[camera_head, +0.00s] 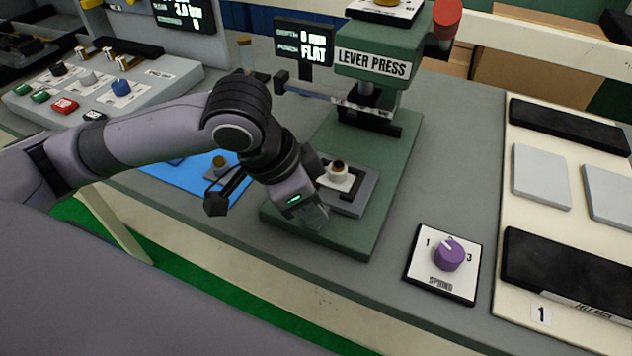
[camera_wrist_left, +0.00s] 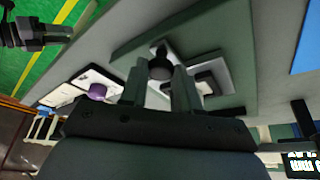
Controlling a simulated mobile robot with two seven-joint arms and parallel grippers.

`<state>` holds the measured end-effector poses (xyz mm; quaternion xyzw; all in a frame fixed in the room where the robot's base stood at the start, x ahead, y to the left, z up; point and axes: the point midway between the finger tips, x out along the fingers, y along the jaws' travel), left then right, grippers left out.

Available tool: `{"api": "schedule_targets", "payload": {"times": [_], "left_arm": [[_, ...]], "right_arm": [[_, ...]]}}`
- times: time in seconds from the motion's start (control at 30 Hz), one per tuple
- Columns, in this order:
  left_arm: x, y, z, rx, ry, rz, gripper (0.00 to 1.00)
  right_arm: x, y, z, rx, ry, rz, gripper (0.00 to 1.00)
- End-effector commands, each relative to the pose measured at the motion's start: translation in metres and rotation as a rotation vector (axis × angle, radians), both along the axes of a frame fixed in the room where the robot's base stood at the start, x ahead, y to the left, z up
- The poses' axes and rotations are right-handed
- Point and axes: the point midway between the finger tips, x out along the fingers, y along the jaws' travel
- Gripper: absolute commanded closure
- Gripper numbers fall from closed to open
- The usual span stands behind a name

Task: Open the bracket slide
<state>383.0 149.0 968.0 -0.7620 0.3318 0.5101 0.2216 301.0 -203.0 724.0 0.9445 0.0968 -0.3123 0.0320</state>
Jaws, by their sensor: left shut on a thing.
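The green lever press (camera_head: 385,65) stands on a green base on the bench. A grey bracket slide (camera_head: 362,195) lies on this base, with a white piece (camera_head: 336,181) and a small round part on it. My left gripper (camera_head: 318,212) is low over the slide's near-left corner. Its wrist hides much of that side. In the left wrist view its two fingers (camera_wrist_left: 158,82) are shut with a dark round knob (camera_wrist_left: 160,64) at their tips. The head view hides this knob. A dark shape like my right gripper (camera_wrist_left: 55,34) shows at the wrist view's upper left, its jaws unclear.
A purple speed dial (camera_head: 449,254) sits right of the press base. A cream board (camera_head: 514,120) with grey and black pads lies further right. A blue mat (camera_head: 183,180) lies left, partly behind my arm. A button panel (camera_head: 120,88) stands at the back left.

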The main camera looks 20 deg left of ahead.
Motion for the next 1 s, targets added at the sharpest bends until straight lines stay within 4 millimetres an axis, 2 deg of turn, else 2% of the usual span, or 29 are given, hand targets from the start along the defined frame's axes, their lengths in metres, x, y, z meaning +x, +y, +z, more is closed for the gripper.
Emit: {"api": "schedule_targets", "payload": {"times": [0.2,0.23,0.3,0.67,1.0], "left_arm": [[0.001,0.0,0.0,0.0,0.0,0.001,1.0],[0.001,0.0,0.0,0.0,0.0,0.001,0.66],[0.001,0.0,0.0,0.0,-0.001,0.001,0.44],[0.0,0.001,0.005,-0.002,-0.003,0.0,0.44],[-0.013,0.016,0.053,0.0,-0.005,0.002,0.44]], "right_arm": [[0.0,0.0,0.0,0.001,0.0,-0.001,0.57],[0.0,0.0,0.0,0.001,0.0,-0.001,0.57],[0.0,0.0,0.0,0.001,0.0,0.0,0.57],[0.001,0.001,0.001,0.002,-0.001,0.0,0.57],[0.001,0.001,0.008,0.002,-0.002,0.001,0.57]]}}
